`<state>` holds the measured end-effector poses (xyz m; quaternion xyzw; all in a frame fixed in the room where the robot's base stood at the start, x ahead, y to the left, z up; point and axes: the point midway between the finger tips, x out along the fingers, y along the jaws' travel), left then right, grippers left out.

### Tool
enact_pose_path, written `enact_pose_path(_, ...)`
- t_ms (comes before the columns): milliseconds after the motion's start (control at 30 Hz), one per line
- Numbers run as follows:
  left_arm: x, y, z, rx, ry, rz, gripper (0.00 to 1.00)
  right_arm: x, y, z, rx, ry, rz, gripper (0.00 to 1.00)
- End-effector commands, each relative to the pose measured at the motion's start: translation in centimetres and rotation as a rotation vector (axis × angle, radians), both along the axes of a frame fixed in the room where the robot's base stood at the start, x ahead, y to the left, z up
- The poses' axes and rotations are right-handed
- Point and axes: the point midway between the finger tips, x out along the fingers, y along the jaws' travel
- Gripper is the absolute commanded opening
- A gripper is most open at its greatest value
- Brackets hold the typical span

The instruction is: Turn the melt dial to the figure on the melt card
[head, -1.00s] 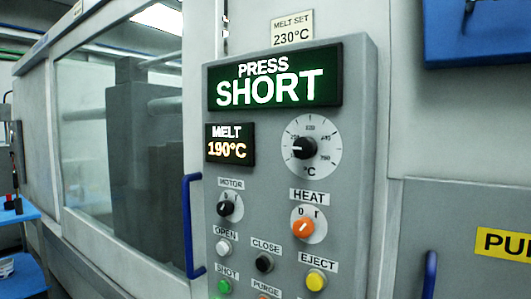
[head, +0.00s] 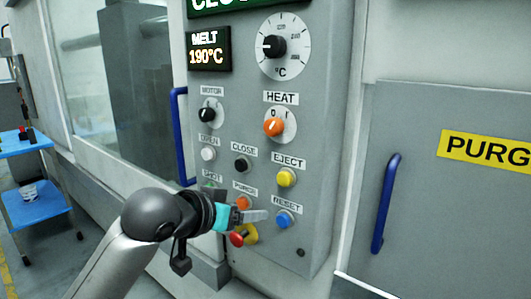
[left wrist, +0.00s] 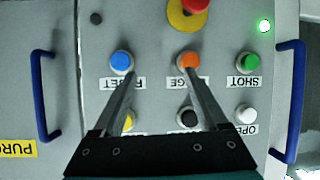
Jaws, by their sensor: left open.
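The melt dial (head: 272,46) is a black knob on a round white scale, high on the grey control panel. Its pointer seems to point left; the scale figures are too small to read surely. The melt display (head: 208,49) beside it reads 190°C. The melt card is out of view now. My left gripper (head: 262,215) is open and empty, in front of the lower buttons and well below the dial. In the left wrist view its two fingers (left wrist: 158,80) reach over the panel, tips near the blue and orange buttons. My right gripper is not in view.
An orange heat knob (head: 273,127) and a black motor knob (head: 207,115) sit below the dial. A red stop button (head: 238,239) and blue reset button (head: 285,219) are close to my gripper. Blue handles (head: 178,135) (head: 386,203) stand out on both sides.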

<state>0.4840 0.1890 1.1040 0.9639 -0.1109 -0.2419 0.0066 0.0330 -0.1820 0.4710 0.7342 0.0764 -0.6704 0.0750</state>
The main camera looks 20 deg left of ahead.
Motion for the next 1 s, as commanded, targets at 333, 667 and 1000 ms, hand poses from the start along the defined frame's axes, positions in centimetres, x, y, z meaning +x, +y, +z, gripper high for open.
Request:
enact_pose_path(333, -3.2, 0.0, 17.2, -0.007, -0.272, -0.06, 0.76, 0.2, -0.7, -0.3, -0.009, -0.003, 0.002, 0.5)
enact_pose_path(667, -10.2, 0.0, 27.1, 0.019, -0.454, -0.082, 0.76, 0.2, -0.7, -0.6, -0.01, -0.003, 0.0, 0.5)
enact_pose_path(1000, -13.1, 0.0, 29.7, 0.03, -0.507, -0.079, 0.76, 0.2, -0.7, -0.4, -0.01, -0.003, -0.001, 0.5)
